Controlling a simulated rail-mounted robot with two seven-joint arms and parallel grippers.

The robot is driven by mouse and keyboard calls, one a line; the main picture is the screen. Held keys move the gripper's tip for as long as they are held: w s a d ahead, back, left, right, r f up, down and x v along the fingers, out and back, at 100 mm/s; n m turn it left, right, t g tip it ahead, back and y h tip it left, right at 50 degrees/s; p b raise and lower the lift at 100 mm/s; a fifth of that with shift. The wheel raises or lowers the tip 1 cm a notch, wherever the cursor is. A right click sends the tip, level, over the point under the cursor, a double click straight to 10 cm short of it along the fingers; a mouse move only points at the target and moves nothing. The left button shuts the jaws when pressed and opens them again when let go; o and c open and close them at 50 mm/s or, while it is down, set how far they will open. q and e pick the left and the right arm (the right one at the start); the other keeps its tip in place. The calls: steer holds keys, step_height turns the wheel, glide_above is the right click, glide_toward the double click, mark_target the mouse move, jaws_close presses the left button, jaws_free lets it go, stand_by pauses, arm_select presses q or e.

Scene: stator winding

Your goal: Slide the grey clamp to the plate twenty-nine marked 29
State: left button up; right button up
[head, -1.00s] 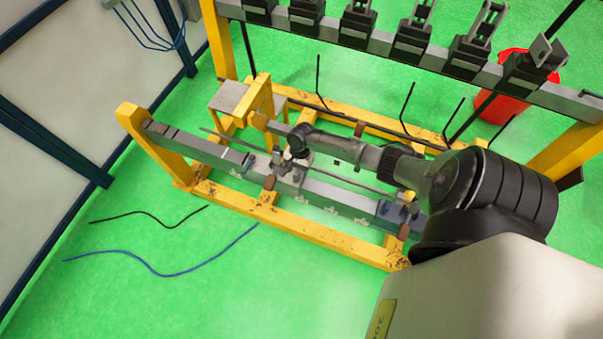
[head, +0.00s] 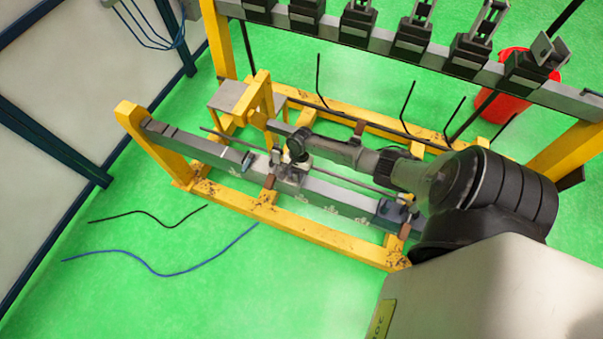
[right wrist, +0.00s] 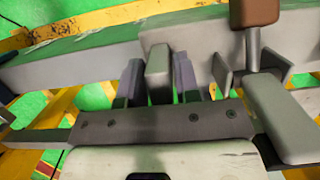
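The grey clamp (head: 290,172) sits on the long grey beam of the yellow frame in the head view, partly hidden by my right gripper (head: 283,158). In the right wrist view, a grey upright block (right wrist: 158,72), seemingly the clamp's grip, stands between the two dark fingers of my right gripper (right wrist: 158,82). The fingers are apart, one on each side of the block and very close to it; I cannot tell whether they touch. Pale marks show on the beam to the right of the clamp, too small to read as 29. My left gripper is not in view.
The grey beam (head: 345,200) runs from upper left to lower right on the yellow frame (head: 310,232). A thin rod runs beside it. A brown-topped post (right wrist: 254,14) stands right of the fingers. A red bucket (head: 503,108) is behind. Cables (head: 165,272) lie on the green floor.

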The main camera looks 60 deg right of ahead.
steer(key=shift+s+r+p, duration=0.2)
steer(key=shift+s+p, duration=0.45)
steer(key=shift+p, duration=0.05)
steer(key=s+p, duration=0.3)
steer(key=s, duration=0.2)
steer(key=shift+d, duration=0.15)
steer(key=s+p, duration=0.3)
steer(key=s, duration=0.1)
steer(key=shift+d+f, duration=0.1)
steer(key=shift+s, duration=0.35)
steer(key=shift+f, duration=0.15)
steer(key=shift+s+p, duration=0.4)
steer(key=shift+s, duration=0.15)
steer(key=shift+w, duration=0.25)
steer(key=shift+o, duration=0.3)
steer(key=shift+d, duration=0.1)
